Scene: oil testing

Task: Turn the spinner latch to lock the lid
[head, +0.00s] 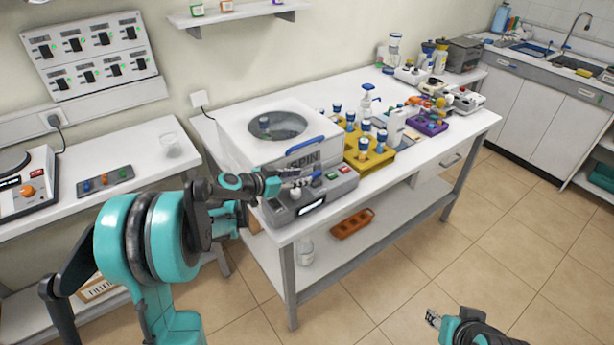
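The spinner (240,150) is a white box marked "SPIN" on the table. Its lid (296,108) appears to lie flat and shut, with a round dark window and a blue handle (305,146) at the front edge. A blue-capped tube (265,124) shows through the window. My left gripper (296,181) is at the spinner's front, just above the grey control panel (313,205). The latch cannot be made out clearly; the gripper covers part of the front. Whether its fingers are open or touching anything is unclear. My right gripper (433,319) is low over the floor, away from the table.
A yellow rack (377,160) with blue-capped tubes stands close to the spinner's right. A purple rack (430,126), bottles and small instruments are farther right. A side table (130,150) with devices is at the left. The floor in front is clear.

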